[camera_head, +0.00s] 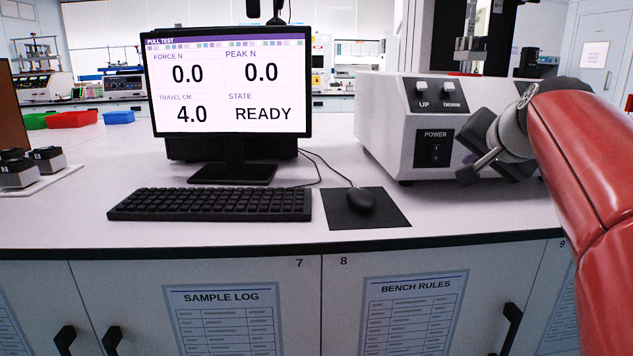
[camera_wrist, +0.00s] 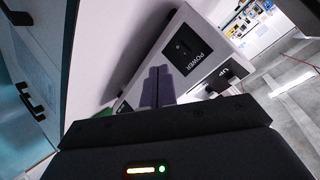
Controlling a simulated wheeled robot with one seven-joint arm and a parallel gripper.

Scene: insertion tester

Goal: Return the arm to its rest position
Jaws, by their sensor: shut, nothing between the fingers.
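My red arm comes in from the right edge in the head view. My gripper (camera_head: 470,165) is in front of the insertion tester (camera_head: 390,120), low and near the right part of its front panel. In the wrist view my gripper's fingers (camera_wrist: 158,75) are together with nothing between them, and they point toward the tester's panel (camera_wrist: 190,50). The power switch (camera_head: 436,150) and the UP and DOWN buttons (camera_head: 438,88) are on that panel. I cannot tell whether the fingertips touch the panel.
A monitor (camera_head: 230,141) shows READY, force 0.0, peak 0.0 and travel 4.0. A keyboard (camera_head: 210,204) and a mouse (camera_head: 361,199) on a pad (camera_head: 385,218) lie on the bench (camera_head: 60,225). Black-topped blocks (camera_head: 46,160) stand at the left. Cupboards are below.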

